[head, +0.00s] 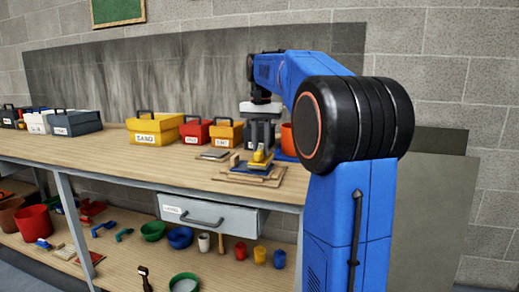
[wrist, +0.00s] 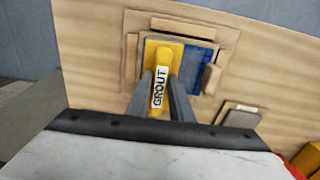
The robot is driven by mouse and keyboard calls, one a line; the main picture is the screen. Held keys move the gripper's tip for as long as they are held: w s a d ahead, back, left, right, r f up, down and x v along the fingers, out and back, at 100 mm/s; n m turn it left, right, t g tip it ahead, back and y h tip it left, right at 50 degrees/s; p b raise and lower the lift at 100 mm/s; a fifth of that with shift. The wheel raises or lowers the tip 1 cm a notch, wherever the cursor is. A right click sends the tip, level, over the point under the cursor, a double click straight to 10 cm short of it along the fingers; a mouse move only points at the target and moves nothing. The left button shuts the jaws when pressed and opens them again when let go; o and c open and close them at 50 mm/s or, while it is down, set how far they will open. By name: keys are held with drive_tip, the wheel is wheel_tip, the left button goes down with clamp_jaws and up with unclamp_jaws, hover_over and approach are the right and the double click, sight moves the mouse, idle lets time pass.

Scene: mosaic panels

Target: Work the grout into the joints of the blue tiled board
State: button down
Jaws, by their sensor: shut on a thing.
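The blue tiled board (wrist: 200,57) lies on the wooden bench, with wooden strips around it. It also shows in the head view (head: 262,170), partly covered. My gripper (wrist: 165,82) is shut on a yellow tool labelled GROUT (wrist: 166,60), with one grey finger on each side of it. The tool is over the left part of the board and hides the tiles there; blue tiles show to its right. In the head view, the yellow tool (head: 259,156) is low over the board beneath my gripper (head: 261,140). I cannot tell whether it touches the tiles.
A small grey plate with a label (wrist: 240,116) lies to the right of the board. Yellow (head: 153,124), red (head: 196,129) and orange (head: 227,130) toolboxes stand along the back of the bench. An orange pot (head: 288,138) is just right of my gripper. The bench front left of the board is clear.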

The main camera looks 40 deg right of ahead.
sight(262, 147)
drive_tip(key=shift+w+d+r, duration=0.1)
drive_tip(key=shift+w+d, duration=0.4)
drive_tip(key=shift+d, duration=0.15)
drive_tip(key=shift+r, duration=0.1)
drive_tip(key=shift+r, duration=2.9)
drive_tip(key=shift+r, duration=1.5)
